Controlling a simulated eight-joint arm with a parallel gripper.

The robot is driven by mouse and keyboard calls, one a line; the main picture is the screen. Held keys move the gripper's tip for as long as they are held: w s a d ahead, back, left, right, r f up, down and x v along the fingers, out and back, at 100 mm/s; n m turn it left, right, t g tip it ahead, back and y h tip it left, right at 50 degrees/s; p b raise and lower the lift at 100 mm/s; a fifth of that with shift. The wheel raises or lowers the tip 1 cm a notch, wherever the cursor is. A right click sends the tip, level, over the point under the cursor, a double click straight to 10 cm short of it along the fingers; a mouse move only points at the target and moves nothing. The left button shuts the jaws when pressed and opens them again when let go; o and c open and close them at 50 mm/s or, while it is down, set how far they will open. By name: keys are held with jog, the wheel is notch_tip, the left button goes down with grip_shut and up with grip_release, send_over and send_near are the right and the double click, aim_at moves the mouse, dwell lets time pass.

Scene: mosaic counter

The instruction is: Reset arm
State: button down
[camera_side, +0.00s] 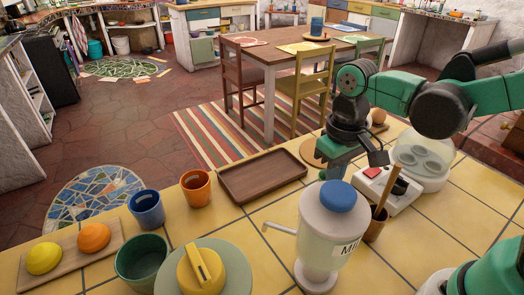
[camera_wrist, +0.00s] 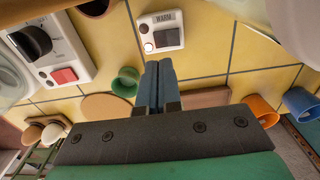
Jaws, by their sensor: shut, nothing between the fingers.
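My gripper (camera_side: 328,174) hangs over the yellow tiled counter in the side view, just behind the blue-lidded white dispenser (camera_side: 327,232). Its fingertips are partly hard to make out there. In the wrist view the two blue fingers of my gripper (camera_wrist: 158,84) lie pressed together with nothing between them. They point toward a small white device marked WARM (camera_wrist: 161,33). A green cup (camera_wrist: 126,82) shows just left of the fingers.
A brown tray (camera_side: 262,176), an orange cup (camera_side: 196,188) and a blue cup (camera_side: 147,209) stand left of my gripper. A white machine with a red button (camera_side: 371,172) and a glass-domed holder (camera_side: 421,160) stand to the right. Yellow tiles between tray and dispenser are bare.

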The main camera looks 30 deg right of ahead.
jog(key=shift+r, duration=0.25)
jog(key=d+r+t, duration=0.1)
jog(key=t, duration=0.1)
jog(key=d+r+t, duration=0.1)
jog(key=t, duration=0.1)
jog(key=d+r+t, duration=0.1)
jog(key=d+t, duration=0.1)
jog(key=t, duration=0.1)
jog(key=shift+w+r, duration=0.1)
jog(key=shift+r, duration=0.25)
